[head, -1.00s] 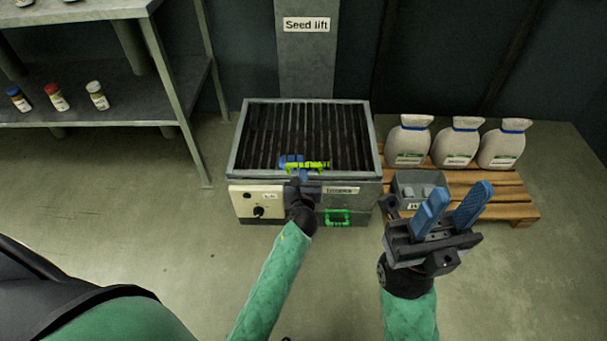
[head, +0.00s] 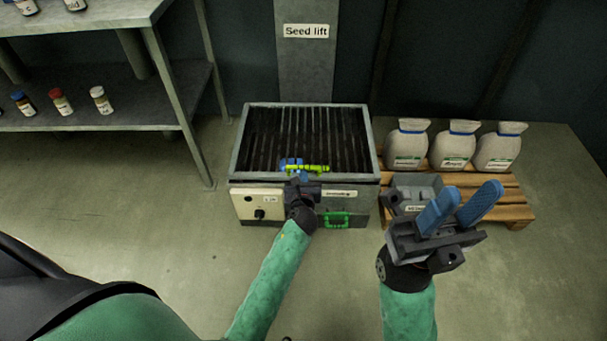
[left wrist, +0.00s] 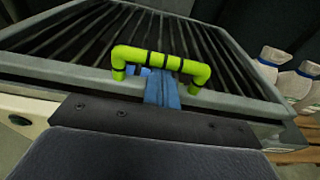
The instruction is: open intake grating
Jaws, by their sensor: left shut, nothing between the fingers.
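The intake grating (head: 303,137) is a grey frame with dark bars on top of the seed lift's box. It looks down and flat. Its lime-green handle (left wrist: 165,58) with black bands stands on the front rim; it also shows in the head view (head: 310,168). My left gripper (head: 291,164) is at this handle, over the front rim. Its blue fingers (left wrist: 160,88) are shut and empty, and reach between the handle's legs. Whether they touch the bar I cannot tell. My right gripper (head: 470,192) is open and empty, right of the box.
The box front has a cream control panel (head: 259,204) and a green handle (head: 334,219). A grey bin (head: 417,187) and several white sacks (head: 455,148) stand on a pallet (head: 514,207) at right. A shelf with bottles (head: 60,101) is at left. Floor in front is clear.

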